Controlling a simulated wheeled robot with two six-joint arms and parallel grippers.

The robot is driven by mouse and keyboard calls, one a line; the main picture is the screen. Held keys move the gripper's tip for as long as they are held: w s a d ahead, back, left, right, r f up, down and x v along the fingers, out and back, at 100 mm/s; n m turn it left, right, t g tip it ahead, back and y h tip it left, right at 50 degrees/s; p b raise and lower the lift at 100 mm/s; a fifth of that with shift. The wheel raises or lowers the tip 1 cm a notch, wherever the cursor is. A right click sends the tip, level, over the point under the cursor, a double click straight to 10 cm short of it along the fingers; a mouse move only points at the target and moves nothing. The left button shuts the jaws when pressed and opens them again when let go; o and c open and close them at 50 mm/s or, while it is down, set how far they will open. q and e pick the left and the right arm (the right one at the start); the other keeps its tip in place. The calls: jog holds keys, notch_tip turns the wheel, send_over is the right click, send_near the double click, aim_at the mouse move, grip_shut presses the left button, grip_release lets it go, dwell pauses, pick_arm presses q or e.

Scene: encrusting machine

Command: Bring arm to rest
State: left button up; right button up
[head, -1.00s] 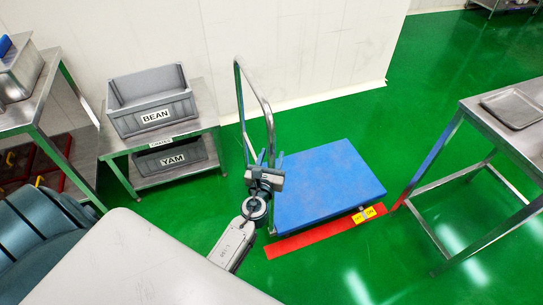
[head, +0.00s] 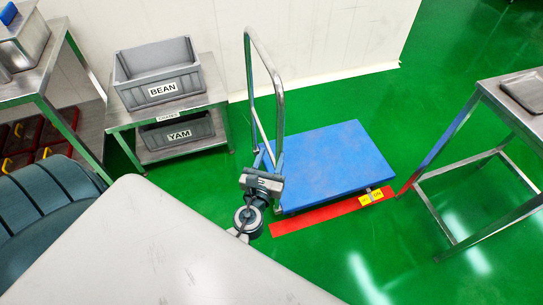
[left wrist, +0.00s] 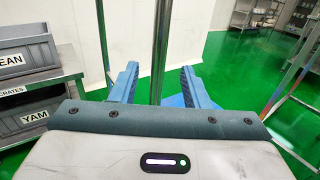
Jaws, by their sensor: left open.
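My left gripper (head: 268,160) shows in the head view in front of the push cart's handle, beside the blue cart deck. In the left wrist view its two blue fingers (left wrist: 158,84) stand apart with nothing held between them. The metal handle post (left wrist: 160,50) shows behind the gap between the fingers; I cannot tell how near it is. My right gripper is not in either view.
A blue-decked push cart (head: 335,165) stands behind a red floor strip (head: 320,218). A grey BEAN crate (head: 160,75) sits on a shelf above a YAM crate (head: 180,132). A steel table (head: 500,110) stands at right. Green floor is clear at lower right.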

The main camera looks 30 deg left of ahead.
pick_arm(q)
jog(key=s+a+f+n+g+h+p, duration=0.1)
jog(key=s+f+n+g, duration=0.45)
jog(key=f, duration=0.75)
jog(key=s+a+f+n+g+h+p, duration=0.1)
jog(key=s+f+n+g, duration=0.15)
jog(key=f+n, duration=0.85)
jog(key=s+a+f+n+g+h+p, duration=0.2)
jog(key=s+f+n+g, duration=0.6)
jog(key=s+f+n, duration=0.8)
jog(key=s+f, duration=0.4)
jog(key=s, duration=0.4)
jog(key=shift+a, duration=0.3)
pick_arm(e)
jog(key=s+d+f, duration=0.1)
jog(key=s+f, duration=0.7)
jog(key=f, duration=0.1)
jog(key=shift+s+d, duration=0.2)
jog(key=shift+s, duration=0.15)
pick_arm(q)
jog(key=shift+s, duration=0.1)
jog(key=shift+c, duration=0.6)
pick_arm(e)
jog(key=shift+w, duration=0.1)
